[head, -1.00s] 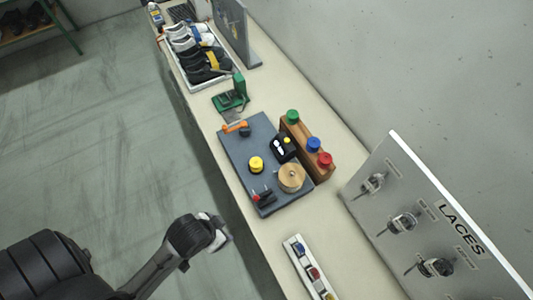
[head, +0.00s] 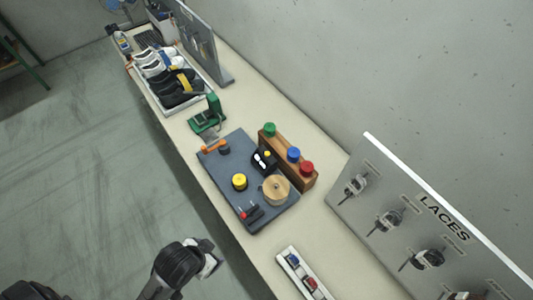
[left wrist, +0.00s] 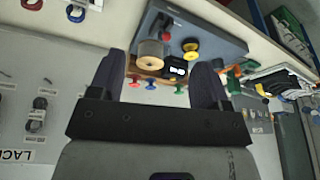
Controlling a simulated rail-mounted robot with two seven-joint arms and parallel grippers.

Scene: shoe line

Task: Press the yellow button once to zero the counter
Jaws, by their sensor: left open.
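My left gripper (left wrist: 162,60) is open and empty, apart from the board. In the head view my left arm is at the bottom, off the table's front edge. My right gripper is not in view.
Around the counter are a wooden spool (head: 276,189), a wooden rack with green, blue and red knobs (head: 288,160), a red-tipped tool (head: 249,212) and an orange-handled tool (head: 214,147). A laces panel (head: 420,215) stands right, a shoe tray (head: 207,82) further back.

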